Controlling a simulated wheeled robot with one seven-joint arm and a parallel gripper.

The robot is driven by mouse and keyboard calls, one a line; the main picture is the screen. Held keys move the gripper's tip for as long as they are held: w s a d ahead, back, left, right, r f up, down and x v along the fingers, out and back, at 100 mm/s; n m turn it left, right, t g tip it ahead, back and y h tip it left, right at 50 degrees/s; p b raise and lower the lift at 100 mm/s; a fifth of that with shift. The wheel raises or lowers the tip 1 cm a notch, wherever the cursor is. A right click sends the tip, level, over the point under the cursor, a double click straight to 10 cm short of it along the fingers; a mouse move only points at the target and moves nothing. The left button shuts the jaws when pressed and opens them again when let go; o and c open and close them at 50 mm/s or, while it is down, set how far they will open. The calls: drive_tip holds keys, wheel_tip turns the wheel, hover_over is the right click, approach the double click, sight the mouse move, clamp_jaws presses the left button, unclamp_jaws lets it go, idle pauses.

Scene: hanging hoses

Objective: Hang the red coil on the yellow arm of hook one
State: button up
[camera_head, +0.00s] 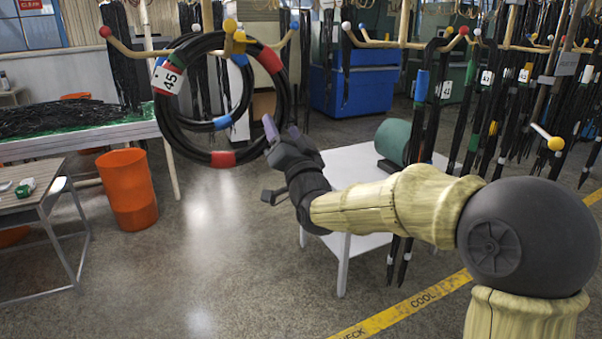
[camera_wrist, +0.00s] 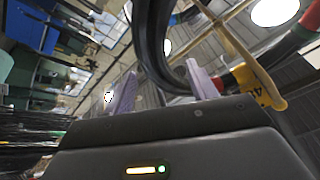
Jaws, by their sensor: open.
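The red coil (camera_head: 284,100) is a large black hose ring with red bands and a white tag reading 45. It hangs upright, its top at the yellow arm (camera_head: 231,27) of the left rack, which ends in a yellow ball. My gripper (camera_head: 270,135) is at the coil's lower right side. In the wrist view the two lilac fingers of my gripper (camera_wrist: 163,90) are apart. Black hose of the coil (camera_wrist: 152,45) runs up between and beyond them. I cannot tell whether the fingers touch it.
A smaller coil with blue bands (camera_head: 222,122) hangs within the ring's outline. Red (camera_head: 105,32) and blue (camera_head: 294,26) balls end neighbouring arms. A white table (camera_head: 345,165) with a green roll (camera_head: 393,140) stands below my arm. An orange bin (camera_head: 128,190) is left. Floor below the coil is clear.

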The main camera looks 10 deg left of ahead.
drive_tip(key=b+v, duration=0.3)
drive_tip(key=v, duration=1.2)
drive_tip(key=shift+s+d+b, duration=0.15)
drive_tip(key=shift+s+b, duration=0.2)
drive_tip(key=d+f+g+h+p, duration=0.75)
drive_tip(key=d+f, duration=0.35)
drive_tip(key=f, duration=0.3)
drive_tip(key=s+d+f+g+h+p, duration=0.1)
drive_tip(key=s+d+f+g+p, duration=0.1)
drive_tip(key=s, duration=0.5)
drive_tip(key=s+d+f+n+g+h+p, duration=0.1)
drive_tip(key=s+d+f+g+h, duration=0.1)
drive_tip(key=s+d+f+g, duration=0.3)
drive_tip(key=s+d+g, duration=0.1)
drive_tip(key=g, duration=0.2)
drive_tip(key=shift+s+f+p, duration=0.3)
drive_tip(key=shift+s+p, duration=0.1)
